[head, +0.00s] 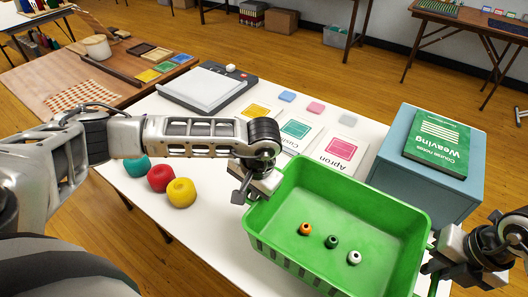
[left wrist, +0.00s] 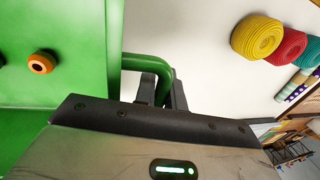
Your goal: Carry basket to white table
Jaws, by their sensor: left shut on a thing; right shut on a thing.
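A green basket (head: 345,197) is at the front right of the white table (head: 222,220) in the head view. It holds an orange (head: 305,228), a dark green (head: 331,242) and a white (head: 354,257) small round piece. My left gripper (head: 250,190) is shut on the basket's left handle; the handle (left wrist: 150,62) shows between its fingers in the left wrist view. My right gripper (head: 432,262) is at the basket's right side, shut on that side, its fingertips partly hidden. I cannot tell whether the basket touches the table.
A blue-grey box (head: 425,185) with a green book (head: 438,145) stands behind right. Cards and a grey device (head: 207,88) occupy the back. A wooden table (head: 60,80) adjoins at left.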

